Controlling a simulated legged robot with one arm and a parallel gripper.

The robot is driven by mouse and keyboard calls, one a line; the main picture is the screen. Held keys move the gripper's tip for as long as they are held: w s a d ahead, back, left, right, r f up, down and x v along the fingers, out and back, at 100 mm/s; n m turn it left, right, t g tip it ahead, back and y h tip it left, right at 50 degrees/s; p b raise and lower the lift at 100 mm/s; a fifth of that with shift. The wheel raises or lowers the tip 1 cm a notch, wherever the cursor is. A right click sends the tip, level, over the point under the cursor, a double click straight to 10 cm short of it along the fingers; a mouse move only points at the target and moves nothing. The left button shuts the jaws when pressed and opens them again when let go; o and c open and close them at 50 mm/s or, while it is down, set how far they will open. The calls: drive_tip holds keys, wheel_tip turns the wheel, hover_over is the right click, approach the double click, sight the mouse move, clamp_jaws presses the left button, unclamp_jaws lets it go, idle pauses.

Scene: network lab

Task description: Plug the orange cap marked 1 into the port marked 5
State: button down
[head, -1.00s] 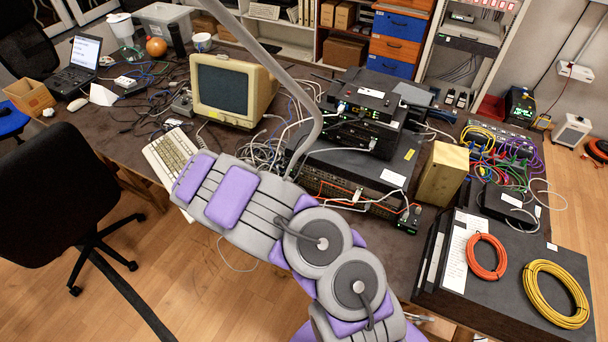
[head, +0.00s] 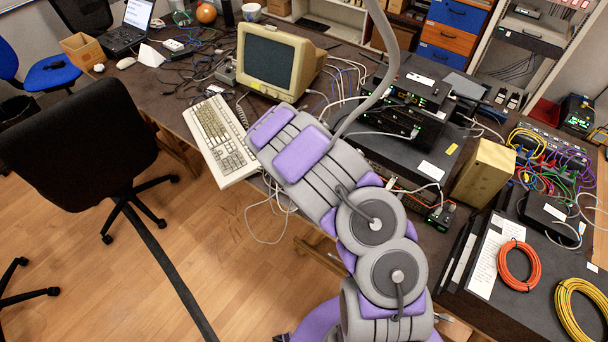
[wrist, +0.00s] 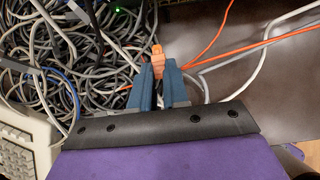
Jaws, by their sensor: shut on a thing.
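In the wrist view my gripper (wrist: 161,74) has two blue fingers closed on an orange cap (wrist: 157,56), which sticks out beyond the fingertips. The number on the cap cannot be read. Thin orange cables run close by on the right, and grey cables lie behind. In the head view my arm hides the gripper and the cap. The black network device (head: 441,212) with small connectors on its front shows partly to the right of my arm. No port marked 5 can be made out in either view.
A tangle of grey cables (wrist: 75,60) fills the left of the wrist view. A keyboard (head: 218,138) and an old monitor (head: 275,60) stand left of the stacked devices. A black chair (head: 80,140) stands before the table.

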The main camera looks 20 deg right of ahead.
drive_tip(key=shift+d, duration=1.25)
drive_tip(key=shift+w+d+r, duration=0.1)
drive_tip(key=shift+w+d, duration=0.85)
drive_tip(key=shift+d, duration=0.05)
drive_tip(key=shift+w+d, duration=0.35)
drive_tip(key=shift+d, duration=0.5)
drive_tip(key=c, duration=1.7)
unclamp_jaws()
drive_tip(key=shift+a, duration=0.1)
clamp_jaws()
drive_tip(key=shift+w+p, duration=0.1)
drive_tip(key=shift+p, duration=0.4)
drive_tip(key=shift+w+d+p, duration=0.4)
drive_tip(key=shift+d+p, duration=0.05)
drive_tip(key=shift+d, duration=0.25)
